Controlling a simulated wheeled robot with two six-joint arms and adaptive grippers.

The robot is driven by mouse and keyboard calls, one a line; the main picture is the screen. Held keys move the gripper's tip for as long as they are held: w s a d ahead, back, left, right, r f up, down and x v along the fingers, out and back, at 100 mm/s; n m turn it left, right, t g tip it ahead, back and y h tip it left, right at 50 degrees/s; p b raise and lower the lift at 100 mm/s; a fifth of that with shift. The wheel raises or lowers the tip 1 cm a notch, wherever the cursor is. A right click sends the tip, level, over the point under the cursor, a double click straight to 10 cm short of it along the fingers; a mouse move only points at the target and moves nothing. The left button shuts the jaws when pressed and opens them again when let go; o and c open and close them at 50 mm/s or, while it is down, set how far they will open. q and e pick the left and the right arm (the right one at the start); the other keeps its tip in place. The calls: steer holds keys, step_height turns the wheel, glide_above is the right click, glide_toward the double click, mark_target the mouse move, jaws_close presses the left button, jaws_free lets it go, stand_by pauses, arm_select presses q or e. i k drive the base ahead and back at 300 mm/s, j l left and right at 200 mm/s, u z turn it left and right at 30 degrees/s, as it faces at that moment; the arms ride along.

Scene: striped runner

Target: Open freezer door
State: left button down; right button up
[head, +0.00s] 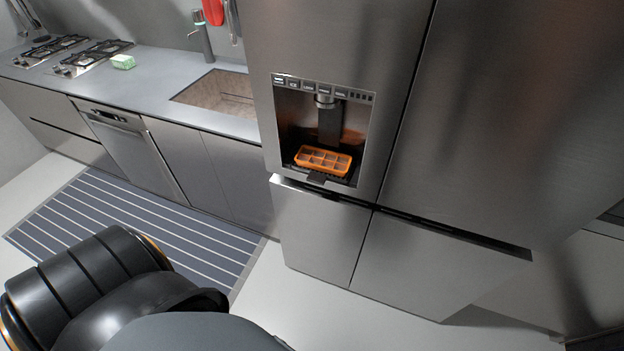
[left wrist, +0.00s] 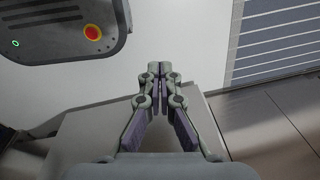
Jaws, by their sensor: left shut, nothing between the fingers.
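The steel fridge-freezer fills the centre and right of the head view. Its lower left door (head: 315,230) and lower right door (head: 430,265) are both shut, with dark gaps along their top edges. Above them are the upper left door (head: 340,35) with the dispenser and the upper right door (head: 510,120), also shut. My left gripper (left wrist: 160,70) shows only in the left wrist view, with its fingertips together and nothing between them. Grey panels lie beyond and below it; I cannot tell which furniture they belong to. My right gripper is in neither view.
An orange ice tray (head: 323,160) sits in the dispenser recess. A striped runner (head: 130,220) lies before the counter (head: 150,75), which has a sink (head: 215,93) and hob (head: 80,55). Pale floor (head: 300,300) is clear before the fridge.

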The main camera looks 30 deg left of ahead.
mark_target(322, 233)
steer(key=u, duration=0.95)
